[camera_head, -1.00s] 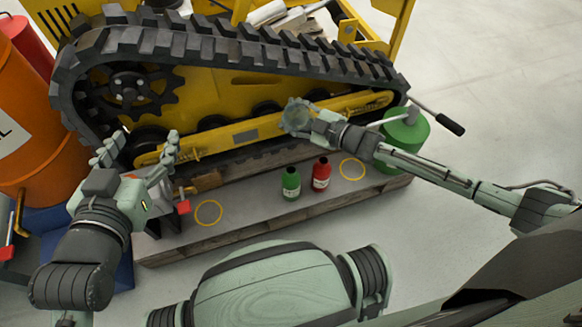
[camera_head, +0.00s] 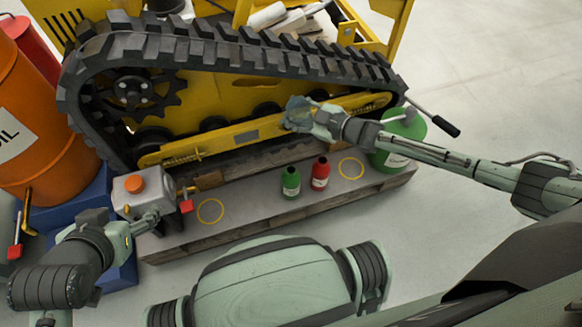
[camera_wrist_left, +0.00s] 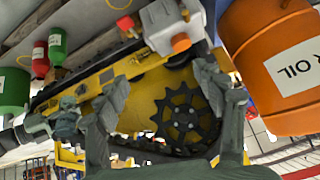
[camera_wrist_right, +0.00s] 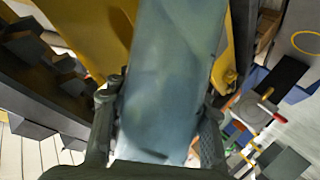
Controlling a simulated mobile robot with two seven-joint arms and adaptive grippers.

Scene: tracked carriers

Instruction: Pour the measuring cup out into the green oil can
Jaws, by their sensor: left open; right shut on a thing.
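The measuring cup (camera_head: 298,112), a translucent blue-grey vessel, is held in front of the yellow track frame. It fills the middle of the right wrist view (camera_wrist_right: 172,75); its contents cannot be made out. My right gripper (camera_head: 318,121) is shut on it. The green oil can (camera_head: 291,186), a small bottle with a pale label, stands upright on the pallet, below and slightly left of the cup, clearly apart from it. It also shows in the left wrist view (camera_wrist_left: 57,47). My left gripper (camera_head: 160,217) is open and empty at the lower left, by the white container.
A red bottle (camera_head: 320,174) stands close right of the green can. Yellow rings (camera_head: 210,211) mark the pallet top (camera_head: 250,215). A white container with orange cap (camera_head: 140,190) and an orange drum (camera_head: 40,130) stand left; a large green canister (camera_head: 412,132) stands right. The track (camera_head: 230,50) rises behind.

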